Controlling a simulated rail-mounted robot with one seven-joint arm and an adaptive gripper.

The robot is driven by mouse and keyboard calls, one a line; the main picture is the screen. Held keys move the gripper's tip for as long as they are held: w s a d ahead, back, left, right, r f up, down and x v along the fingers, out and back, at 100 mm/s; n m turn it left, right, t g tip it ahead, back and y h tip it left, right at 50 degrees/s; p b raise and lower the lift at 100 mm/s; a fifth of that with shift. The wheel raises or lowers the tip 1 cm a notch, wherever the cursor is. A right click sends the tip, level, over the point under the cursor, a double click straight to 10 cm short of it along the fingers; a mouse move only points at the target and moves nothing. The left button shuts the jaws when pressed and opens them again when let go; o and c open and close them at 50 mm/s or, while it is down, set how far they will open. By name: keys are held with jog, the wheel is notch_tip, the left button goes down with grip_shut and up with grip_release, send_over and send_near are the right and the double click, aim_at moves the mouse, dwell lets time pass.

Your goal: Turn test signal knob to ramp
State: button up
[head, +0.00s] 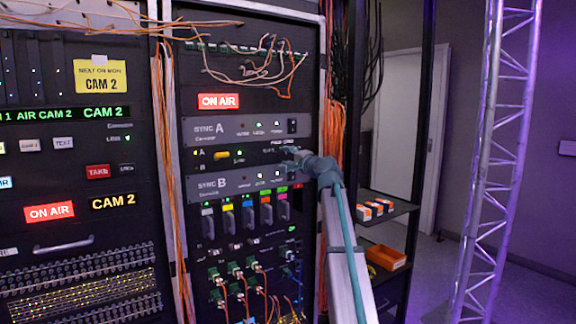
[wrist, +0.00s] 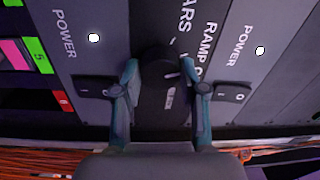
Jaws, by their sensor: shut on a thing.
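The dark test signal knob (wrist: 155,70) is in the wrist view, on the narrow panel between two rack units. My gripper (wrist: 160,78) has one finger on each side of it and is shut on it. White lettering "RAMP" (wrist: 207,50) and part of a word ending "ARS" (wrist: 186,15) are printed beside the knob. A short white mark shows near the knob's right side; I cannot tell for sure which label it faces. In the head view my gripper (head: 288,157) is at the right end of the panel between SYNC A (head: 222,131) and SYNC B (head: 222,184), hiding the knob.
Black power switches (wrist: 95,87) and (wrist: 232,93) sit close to the fingers on both sides. Orange cables (wrist: 40,155) run past the rack edge. In the head view, a shelf with an orange bin (head: 386,257) and a metal truss (head: 490,170) stand to the right.

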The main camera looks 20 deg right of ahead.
jog(key=shift+n, duration=0.3)
jog(key=o, duration=1.1)
jog(key=shift+o, duration=0.2)
jog(key=shift+s, duration=0.1)
jog(key=s+d, duration=0.1)
jog(key=s, duration=1)
jog(key=shift+s+d+f, duration=0.35)
jog(key=shift+d+f, duration=0.05)
